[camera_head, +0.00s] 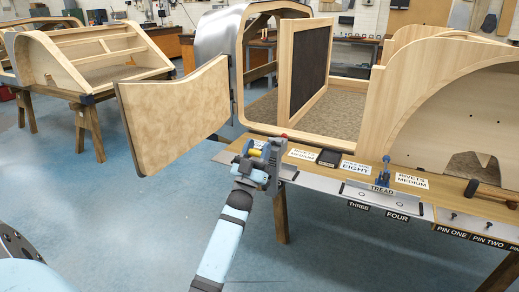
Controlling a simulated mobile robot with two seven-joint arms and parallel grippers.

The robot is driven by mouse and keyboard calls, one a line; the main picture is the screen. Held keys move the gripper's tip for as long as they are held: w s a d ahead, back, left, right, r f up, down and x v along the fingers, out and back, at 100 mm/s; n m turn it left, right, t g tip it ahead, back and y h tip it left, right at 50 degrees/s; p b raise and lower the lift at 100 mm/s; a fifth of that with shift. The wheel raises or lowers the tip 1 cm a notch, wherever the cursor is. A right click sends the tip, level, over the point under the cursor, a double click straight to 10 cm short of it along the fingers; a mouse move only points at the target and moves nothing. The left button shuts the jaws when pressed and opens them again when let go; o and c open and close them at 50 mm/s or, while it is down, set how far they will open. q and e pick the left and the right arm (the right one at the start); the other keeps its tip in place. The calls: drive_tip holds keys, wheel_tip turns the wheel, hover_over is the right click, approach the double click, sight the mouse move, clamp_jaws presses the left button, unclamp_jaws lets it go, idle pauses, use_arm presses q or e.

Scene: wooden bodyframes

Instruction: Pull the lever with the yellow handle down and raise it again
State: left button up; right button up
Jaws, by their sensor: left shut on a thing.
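The lever's yellow handle (252,153) shows as a small yellow piece at the left front end of the wooden bench. A grey metal piece with a red tip stands just right of it. My left gripper (258,163) reaches up from below and is shut at the yellow handle, with its fingers around it. The gripper and wrist hide part of the handle and the lever, so the lever's exact angle is hard to tell. My right gripper is not in view.
Along the bench front are labels, a dark box (329,158) and a blue tool (386,172) on a metal plate. A wooden door panel (180,112) hangs open at the left of the gripper.

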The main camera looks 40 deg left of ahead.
use_arm(q)
drive_tip(key=shift+s+f, duration=0.25)
drive_tip(key=shift+f, duration=0.4)
drive_tip(key=o, duration=1.3)
drive_tip(key=shift+s+r, duration=0.1)
